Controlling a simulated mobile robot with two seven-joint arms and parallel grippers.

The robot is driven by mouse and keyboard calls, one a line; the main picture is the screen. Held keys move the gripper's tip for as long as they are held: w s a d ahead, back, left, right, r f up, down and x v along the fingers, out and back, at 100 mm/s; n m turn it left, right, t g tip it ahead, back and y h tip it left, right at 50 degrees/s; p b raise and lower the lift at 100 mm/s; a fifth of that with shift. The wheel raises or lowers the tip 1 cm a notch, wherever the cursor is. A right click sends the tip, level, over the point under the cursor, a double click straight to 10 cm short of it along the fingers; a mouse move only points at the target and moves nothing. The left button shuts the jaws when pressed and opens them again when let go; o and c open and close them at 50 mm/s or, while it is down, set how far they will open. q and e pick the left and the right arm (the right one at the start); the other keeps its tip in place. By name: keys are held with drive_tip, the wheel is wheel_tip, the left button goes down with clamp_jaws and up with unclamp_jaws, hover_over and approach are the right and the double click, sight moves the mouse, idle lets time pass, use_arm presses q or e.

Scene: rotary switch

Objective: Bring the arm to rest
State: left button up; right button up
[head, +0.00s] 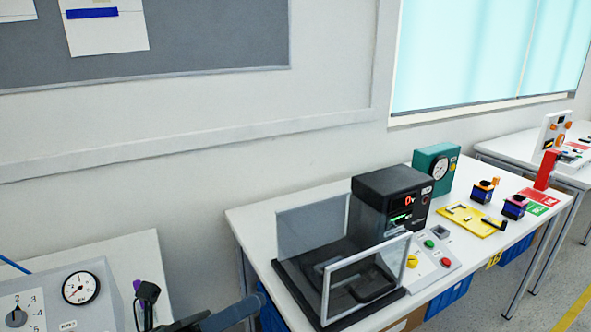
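A grey panel box (60,300) stands on the bench at the lower left, cut off by the frame. On its face is a rotary switch (17,316) with a dark knob and a numbered white dial; its exact pointing is too small to tell. What seems to be my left gripper (208,318) shows as dark and blue-grey parts at the bottom edge, right of the panel box and apart from the switch. It is mostly cut off, so its fingers are unclear. My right gripper is not in view.
A round gauge (80,288) is on the panel box. A purple and black object (147,293) stands beside it. Across a gap, another white table (251,229) holds a black machine (392,201) with a clear guard, a button box (432,257) and a teal gauge unit (436,170).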

use_arm(q)
drive_tip(key=w+a+f+n+t+y, duration=0.1)
drive_tip(key=a+f+n+t+y, duration=0.25)
drive_tip(key=f+n+y, duration=0.75)
drive_tip(key=w+a+f+n+t+y, duration=0.1)
drive_tip(key=a+f+n+t+y, duration=0.35)
drive_tip(key=n, duration=1.25)
drive_tip(key=s+f+n+g+y, duration=0.1)
drive_tip(key=s+f+n+g, duration=0.1)
drive_tip(key=s+f+n, duration=0.2)
drive_tip(key=s+d+f+n+g+y+p, duration=0.1)
drive_tip(key=s+f+n+g, duration=0.2)
drive_tip(key=f, duration=0.7)
drive_tip(key=s+n, duration=0.2)
drive_tip(key=shift+s+f, duration=0.3)
drive_tip(key=shift+f, duration=0.05)
